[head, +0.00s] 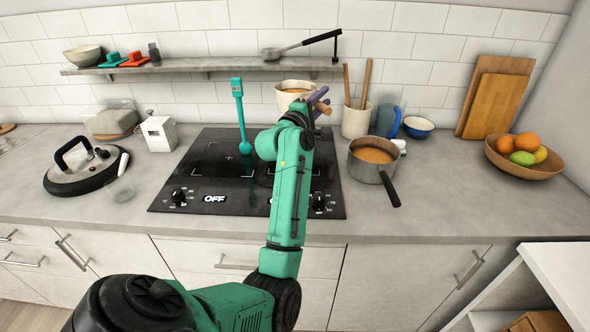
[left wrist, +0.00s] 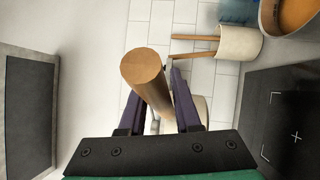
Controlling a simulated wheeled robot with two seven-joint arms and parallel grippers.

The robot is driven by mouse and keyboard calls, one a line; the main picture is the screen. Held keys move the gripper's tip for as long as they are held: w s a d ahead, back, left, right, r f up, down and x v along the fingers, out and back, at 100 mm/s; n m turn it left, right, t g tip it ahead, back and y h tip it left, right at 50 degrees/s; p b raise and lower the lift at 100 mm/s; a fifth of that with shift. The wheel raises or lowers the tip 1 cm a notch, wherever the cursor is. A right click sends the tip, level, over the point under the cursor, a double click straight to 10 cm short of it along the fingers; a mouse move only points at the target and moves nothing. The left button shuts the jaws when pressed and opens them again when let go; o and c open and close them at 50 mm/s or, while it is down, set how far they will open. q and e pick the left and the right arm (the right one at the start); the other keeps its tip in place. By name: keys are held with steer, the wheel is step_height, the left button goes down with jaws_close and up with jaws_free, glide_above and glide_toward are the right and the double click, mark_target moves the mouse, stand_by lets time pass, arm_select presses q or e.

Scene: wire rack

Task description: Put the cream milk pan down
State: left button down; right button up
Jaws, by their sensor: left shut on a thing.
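The cream milk pan (head: 296,89) shows in the head view at the back of the hob, with orange-brown contents and a wooden handle. My left gripper (head: 321,105) is shut on the handle, its purple fingers on either side. In the left wrist view the wooden handle (left wrist: 146,72) sits between the fingers of the left gripper (left wrist: 158,98), its round end towards the camera. The pan's body is mostly hidden there. My arm covers the area below the pan in the head view, so I cannot tell whether it touches anything. My right gripper is not in view.
The black hob (head: 200,155) has a teal utensil (head: 239,110) standing over it. A utensil crock (head: 356,121), blue jug (head: 387,120) and grey saucepan (head: 371,170) of orange food stand to the right. A wall shelf (head: 200,65) runs behind.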

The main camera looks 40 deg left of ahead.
arm_select(q)
steer(key=f, duration=0.6)
steer(key=f+b, duration=0.1)
steer(key=f, duration=0.6)
steer(key=f+b, duration=0.1)
steer(key=f, duration=0.5)
steer(key=shift+s+f, duration=0.25)
steer(key=shift+f, duration=0.1)
steer(key=c, duration=0.8)
jaws_free()
steer(key=shift+d+f+b, duration=0.1)
steer(key=shift+f+b, duration=0.1)
steer(key=shift+b, duration=0.1)
steer(key=shift+o, duration=1)
steer(key=shift+s+r, duration=0.1)
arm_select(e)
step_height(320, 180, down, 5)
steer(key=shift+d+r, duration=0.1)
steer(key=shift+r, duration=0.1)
